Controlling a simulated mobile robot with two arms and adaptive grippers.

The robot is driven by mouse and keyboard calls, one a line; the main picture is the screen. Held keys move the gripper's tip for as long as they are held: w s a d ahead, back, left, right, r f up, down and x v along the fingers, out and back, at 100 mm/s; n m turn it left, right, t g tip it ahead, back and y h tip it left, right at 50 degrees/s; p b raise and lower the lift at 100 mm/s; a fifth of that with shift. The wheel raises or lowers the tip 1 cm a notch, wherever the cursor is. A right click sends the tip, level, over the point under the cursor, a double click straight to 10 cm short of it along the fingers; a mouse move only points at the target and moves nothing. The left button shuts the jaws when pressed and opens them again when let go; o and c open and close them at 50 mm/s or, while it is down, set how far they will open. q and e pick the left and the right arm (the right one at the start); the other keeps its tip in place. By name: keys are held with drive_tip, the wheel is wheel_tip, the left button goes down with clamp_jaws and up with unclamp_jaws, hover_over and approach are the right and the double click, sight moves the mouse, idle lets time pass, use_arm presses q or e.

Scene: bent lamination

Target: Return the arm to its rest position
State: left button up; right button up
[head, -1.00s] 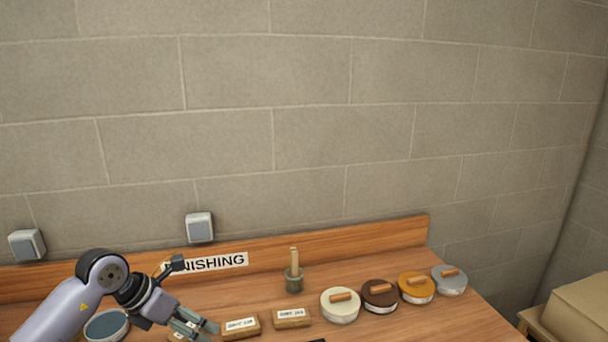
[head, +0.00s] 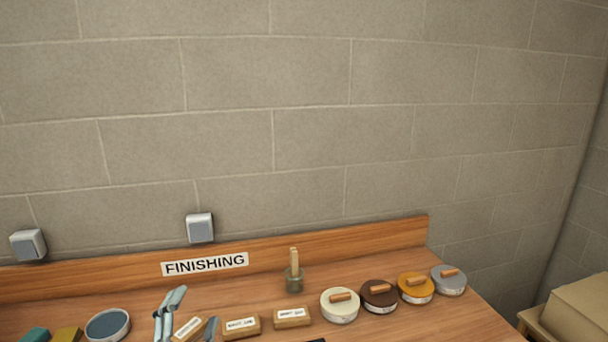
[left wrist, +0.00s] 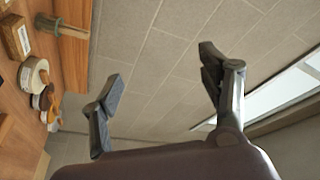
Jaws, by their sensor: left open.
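My left gripper (head: 188,318) shows at the bottom of the head view, left of centre, with its fingers pointing up in front of the finishing bench. In the left wrist view its two fingers (left wrist: 160,95) are spread wide with nothing between them. The wall lies beyond them. The rest of my left arm is below the head view's lower edge. My right gripper is in neither view.
The wooden bench (head: 390,245) holds several labelled blocks (head: 241,327), a dark round tin (head: 107,325), a pot with a stick (head: 294,279) and several round tins (head: 340,306) at right. A cardboard-coloured box (head: 580,308) stands at far right.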

use_arm(q)
drive_tip(key=s+a+f+n+g+y, duration=0.35)
drive_tip(key=s+f+n+g, duration=0.25)
drive_tip(key=f, duration=0.5)
drive_tip(key=s+d+f+n+g+h, duration=0.1)
drive_tip(key=s+d+f+n+g, duration=0.1)
drive_tip(key=s+f+g, duration=0.65)
drive_tip(key=s+d+f+n+g+h, duration=0.15)
drive_tip(key=s+f, duration=0.45)
drive_tip(key=s, duration=0.7)
wheel_tip(320, 180, down, 30)
drive_tip(key=s+r+g+b, duration=0.1)
drive_tip(key=g+b, duration=0.1)
drive_tip(key=b, duration=0.3)
drive_tip(key=s+a+f+b, duration=0.1)
drive_tip(key=s+f+b, duration=0.1)
drive_tip(key=s+f, duration=0.6)
drive_tip(key=s+a+f+b, duration=0.2)
drive_tip(key=s+f, duration=0.7)
drive_tip(key=f, duration=0.5)
drive_tip(key=shift+f+g+b, duration=0.15)
drive_tip(key=shift+g+b, duration=0.25)
drive_tip(key=shift+b, duration=0.1)
drive_tip(key=shift+a, duration=0.1)
